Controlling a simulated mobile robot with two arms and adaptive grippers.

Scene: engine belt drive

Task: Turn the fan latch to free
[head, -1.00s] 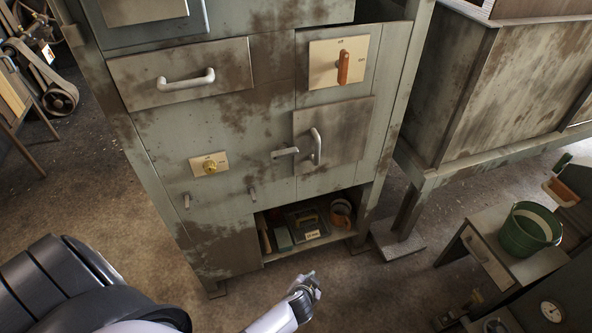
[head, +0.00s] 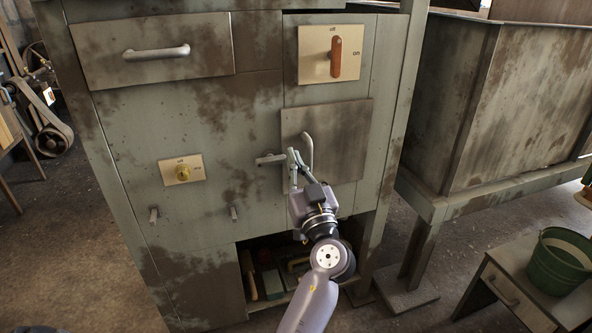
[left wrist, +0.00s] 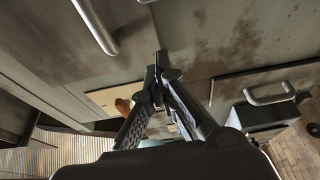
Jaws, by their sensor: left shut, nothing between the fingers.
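A short grey lever latch (head: 270,159) sticks out roughly level from the cabinet front, just left of the square hatch door (head: 345,140). No label shows on it. My left gripper (head: 292,155) is shut and empty, its fingertips at the right end of this lever, between it and the door's handle (head: 308,150). I cannot tell whether they touch. In the left wrist view the closed fingertips (left wrist: 158,68) meet in front of the cabinet face, and the door handle (left wrist: 97,27) is at upper left. My right gripper is not in view.
An orange switch lever (head: 337,57) on a cream plate is above the door. A yellow knob (head: 183,173) on a plate and two small pegs are to the left. A drawer handle (head: 157,53) protrudes above. An open shelf with boxes is below.

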